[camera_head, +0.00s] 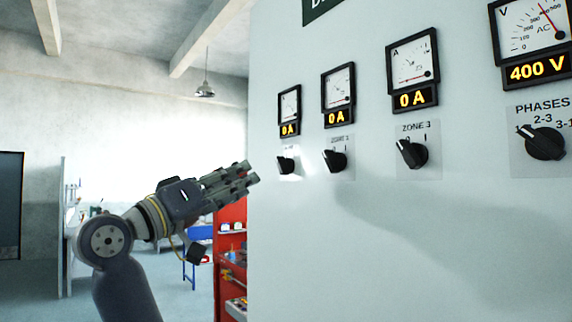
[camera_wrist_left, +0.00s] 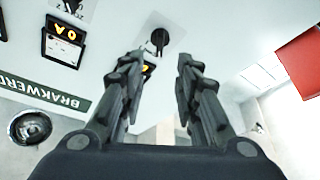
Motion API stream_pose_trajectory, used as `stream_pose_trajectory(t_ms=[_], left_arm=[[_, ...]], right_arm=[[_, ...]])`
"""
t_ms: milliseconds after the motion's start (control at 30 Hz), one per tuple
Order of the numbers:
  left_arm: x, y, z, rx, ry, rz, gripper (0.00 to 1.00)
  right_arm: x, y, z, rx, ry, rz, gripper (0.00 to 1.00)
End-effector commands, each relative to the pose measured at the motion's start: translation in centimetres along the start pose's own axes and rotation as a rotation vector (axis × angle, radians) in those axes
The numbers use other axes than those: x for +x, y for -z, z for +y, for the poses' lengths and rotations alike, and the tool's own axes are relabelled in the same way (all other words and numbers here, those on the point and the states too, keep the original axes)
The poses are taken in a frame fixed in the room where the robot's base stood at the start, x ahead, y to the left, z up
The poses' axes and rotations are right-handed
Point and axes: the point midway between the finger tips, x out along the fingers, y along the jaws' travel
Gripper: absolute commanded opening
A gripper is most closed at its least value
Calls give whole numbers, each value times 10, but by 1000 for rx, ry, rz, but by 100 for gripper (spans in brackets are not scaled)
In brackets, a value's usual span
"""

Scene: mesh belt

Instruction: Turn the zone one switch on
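The zone one switch, a black rotary knob (camera_head: 286,165), is the leftmost of the row on the pale panel (camera_head: 420,240); its small label is too blurred to read. My left gripper (camera_head: 251,172) is just left of this knob in the head view and points toward the panel, apart from it. In the left wrist view its two fingers (camera_wrist_left: 160,68) are spread with nothing between them. A black knob (camera_wrist_left: 160,41) shows beyond and between the fingertips, apparently the same switch, untouched. My right gripper is not in view.
Another knob (camera_head: 335,161), the zone 3 knob (camera_head: 411,154) and the phases knob (camera_head: 545,142) follow to the right. Meters above the zone knobs read 0 A; the far-right display (camera_head: 538,70) reads 400 V. A red cabinet (camera_head: 230,255) stands behind the panel's left edge.

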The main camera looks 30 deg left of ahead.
Motion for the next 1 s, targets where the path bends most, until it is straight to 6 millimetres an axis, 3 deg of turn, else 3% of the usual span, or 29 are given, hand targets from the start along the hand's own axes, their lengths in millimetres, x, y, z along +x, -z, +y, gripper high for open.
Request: stream_pose_trajectory(t_ms=[300, 500, 700, 967, 1000], left_arm=[[62, 2, 2, -6, 0, -8, 30], [90, 1, 1, -4, 0, -6, 30], [101, -1, -1, -1, 2, -4, 30], [102, -2, -1, -1, 2, -4, 30], [102, -2, -1, -1, 2, -4, 23]], right_arm=[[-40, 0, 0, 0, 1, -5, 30], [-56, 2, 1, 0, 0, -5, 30], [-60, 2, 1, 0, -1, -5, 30], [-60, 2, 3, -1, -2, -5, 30], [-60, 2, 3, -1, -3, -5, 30]])
